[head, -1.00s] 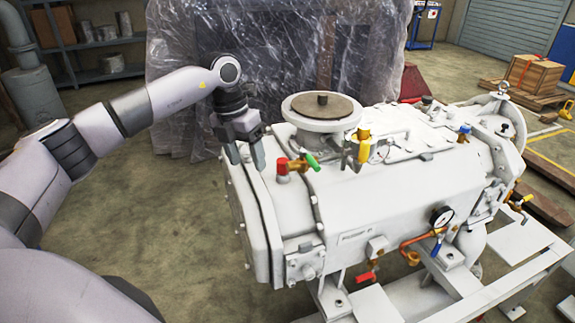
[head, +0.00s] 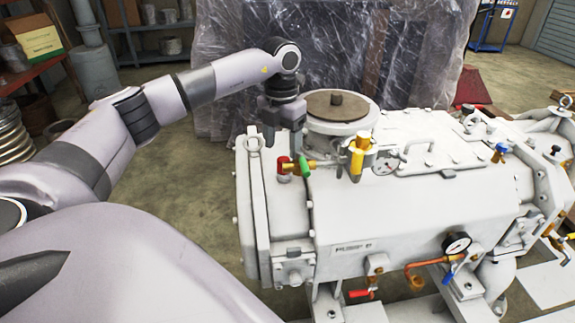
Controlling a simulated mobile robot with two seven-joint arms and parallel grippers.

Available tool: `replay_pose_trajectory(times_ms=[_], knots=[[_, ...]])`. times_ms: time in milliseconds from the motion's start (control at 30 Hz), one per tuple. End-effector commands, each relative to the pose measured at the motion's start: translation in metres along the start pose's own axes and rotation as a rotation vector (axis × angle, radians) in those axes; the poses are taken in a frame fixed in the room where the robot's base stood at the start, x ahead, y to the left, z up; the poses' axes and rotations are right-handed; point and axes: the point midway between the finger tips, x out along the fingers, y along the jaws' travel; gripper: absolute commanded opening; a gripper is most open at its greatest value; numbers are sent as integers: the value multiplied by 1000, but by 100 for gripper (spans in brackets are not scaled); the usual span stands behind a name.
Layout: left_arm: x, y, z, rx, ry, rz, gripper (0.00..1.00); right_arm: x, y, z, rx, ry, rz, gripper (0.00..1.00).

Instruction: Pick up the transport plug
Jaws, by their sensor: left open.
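A white flanged port (head: 343,122) stands on top of the white vacuum pump (head: 400,215), with a round brown disc (head: 333,105) lying on it and a small knob at the disc's middle. No label shows which of these is the transport plug. My left gripper (head: 283,138) points down, open and empty, just left of the port and apart from the disc. Its fingertips are near the red and green valve. My right gripper is not in view.
The red and green valve (head: 297,166) sticks up below my left gripper. A gauge (head: 386,165) sits right of the yellow fitting. A plastic-wrapped load (head: 225,85) stands behind the pump, and shelves (head: 150,40) are at the back left. The floor left of the pump is clear.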

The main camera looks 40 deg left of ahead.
Motion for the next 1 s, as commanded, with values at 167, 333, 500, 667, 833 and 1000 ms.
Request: replay_pose_trajectory(times_ms=[167, 333, 500, 667, 833, 1000], knots=[[25, -3, 0, 1, 4, 1, 64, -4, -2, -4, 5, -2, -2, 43], [48, -3, 0, 0, 2, 1, 64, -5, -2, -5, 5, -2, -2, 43], [52, -3, 0, 0, 0, 0, 64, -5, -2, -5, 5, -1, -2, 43], [52, -3, 0, 0, 0, 0, 54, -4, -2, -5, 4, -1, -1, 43], [52, -3, 0, 1, 0, 0, 4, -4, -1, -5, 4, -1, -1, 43], [52, -3, 0, 1, 0, 0, 4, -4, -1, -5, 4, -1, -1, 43]])
